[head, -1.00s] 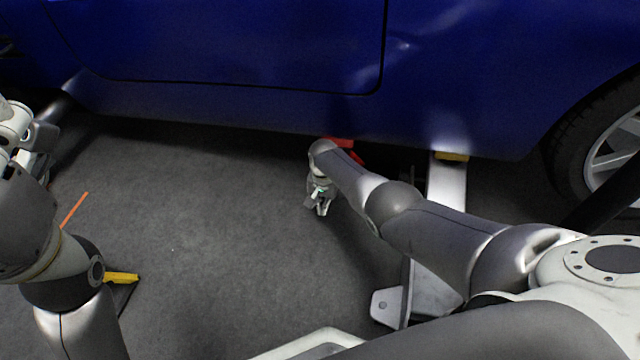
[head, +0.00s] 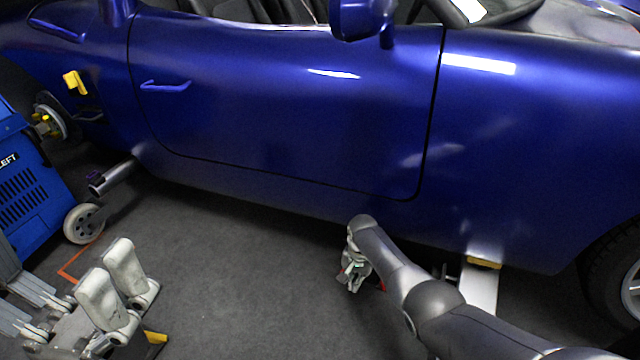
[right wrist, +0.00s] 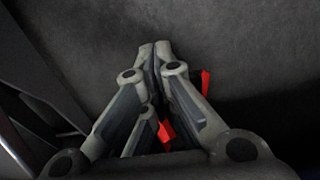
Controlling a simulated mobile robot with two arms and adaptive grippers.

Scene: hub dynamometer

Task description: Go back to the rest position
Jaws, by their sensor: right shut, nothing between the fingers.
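My right gripper (head: 349,285) hangs in front of the car's sill, above the grey floor, with its arm coming in from the lower right. In the right wrist view its fingertips (right wrist: 153,50) are together with nothing between them. A red part (right wrist: 205,82) shows beside and behind the fingers there; I cannot tell what it belongs to. A bit of red also shows beside the gripper in the head view.
A blue car (head: 290,110) runs across the back. A lift arm with a yellow pad (head: 484,262) reaches under its sill. A blue wheeled unit (head: 30,190) stands at left. The middle floor (head: 235,270) is clear.

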